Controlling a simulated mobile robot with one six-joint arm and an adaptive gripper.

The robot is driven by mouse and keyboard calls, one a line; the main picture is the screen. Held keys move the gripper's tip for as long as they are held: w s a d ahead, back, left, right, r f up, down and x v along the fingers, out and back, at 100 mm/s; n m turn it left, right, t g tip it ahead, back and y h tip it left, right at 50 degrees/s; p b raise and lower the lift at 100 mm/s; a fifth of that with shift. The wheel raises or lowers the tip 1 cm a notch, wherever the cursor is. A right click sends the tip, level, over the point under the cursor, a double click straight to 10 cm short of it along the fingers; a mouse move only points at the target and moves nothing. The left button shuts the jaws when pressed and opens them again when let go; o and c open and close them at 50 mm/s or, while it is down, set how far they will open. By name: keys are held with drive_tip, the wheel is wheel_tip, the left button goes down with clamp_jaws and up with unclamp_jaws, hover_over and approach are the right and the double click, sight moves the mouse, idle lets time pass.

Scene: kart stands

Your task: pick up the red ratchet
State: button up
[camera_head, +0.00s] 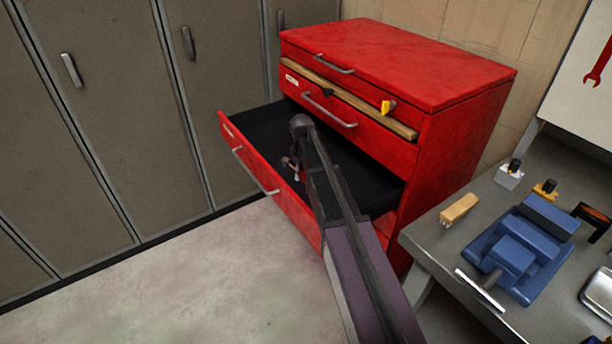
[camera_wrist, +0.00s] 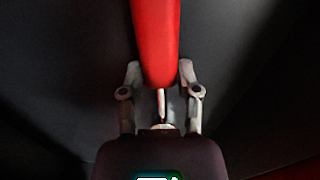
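The red ratchet (camera_wrist: 157,40) shows in the wrist view as a smooth red handle running from the top edge to between my fingers. My gripper (camera_wrist: 160,72) has one finger on each side of the handle's near end, and both fingertips appear to touch it. The rest of the ratchet is out of that view. In the head view my gripper (camera_head: 294,165) is inside the open drawer (camera_head: 262,184) of the red cabinet. My arm hides part of the drawer, and the ratchet is too small to make out clearly there.
The red tool cabinet (camera_head: 455,150) stands behind the drawer. Grey lockers (camera_head: 110,120) are at the left. A workbench (camera_head: 435,247) at the right carries a blue vise (camera_head: 522,250) and small tools. The floor (camera_head: 200,285) in front is clear.

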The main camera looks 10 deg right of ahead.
sight(302, 173)
drive_tip(key=shift+r, duration=0.1)
clamp_jaws()
wheel_tip(302, 173, up, 10)
drive_tip(key=p, duration=1)
idle(0.6)
